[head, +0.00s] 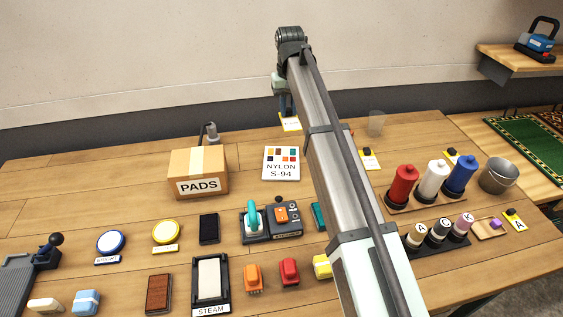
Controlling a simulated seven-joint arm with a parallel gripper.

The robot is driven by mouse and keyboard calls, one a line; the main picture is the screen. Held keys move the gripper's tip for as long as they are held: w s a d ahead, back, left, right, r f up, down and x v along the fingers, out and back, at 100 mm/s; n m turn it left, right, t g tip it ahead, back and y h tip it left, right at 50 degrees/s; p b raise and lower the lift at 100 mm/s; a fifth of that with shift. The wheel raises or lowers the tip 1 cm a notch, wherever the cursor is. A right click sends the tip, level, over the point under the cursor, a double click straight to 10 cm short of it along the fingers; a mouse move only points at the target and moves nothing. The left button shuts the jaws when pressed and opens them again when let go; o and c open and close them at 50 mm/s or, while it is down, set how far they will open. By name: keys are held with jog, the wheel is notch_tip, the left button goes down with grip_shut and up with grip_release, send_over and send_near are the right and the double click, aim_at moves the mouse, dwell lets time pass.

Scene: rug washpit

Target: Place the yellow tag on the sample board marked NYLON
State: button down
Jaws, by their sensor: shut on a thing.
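The sample board (267,167) marked NYLON S-94 is a white card with several colour swatches, lying on the table right of the PADS box. My gripper (287,113) is beyond the board's far edge and a little to its right, partly hidden by my arm. It is shut on a small tag (290,124) with a yellow edge and a pale face with tiny lettering. The tag looks held above the table's far part, apart from the board; its exact height is hard to tell. Another yellow tag (370,164) with a black clip lies right of my arm.
The PADS box (199,176) stands left of the board. A teal-and-grey steamer-like device (267,220) sits in front of it. Red, white and blue spools (432,182) and a metal bucket (498,176) stand at the right. A clear cup (376,122) is near the back edge.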

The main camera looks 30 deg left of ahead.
jog(key=s+a, duration=0.2)
jog(key=s, duration=0.1)
send_near(280, 156)
jog(key=shift+f, duration=3.1)
jog(key=shift+f, duration=0.1)
jog(key=c, duration=0.9)
grip_release()
jog(key=shift+c, duration=0.2)
notch_tip(280, 156, up, 12)
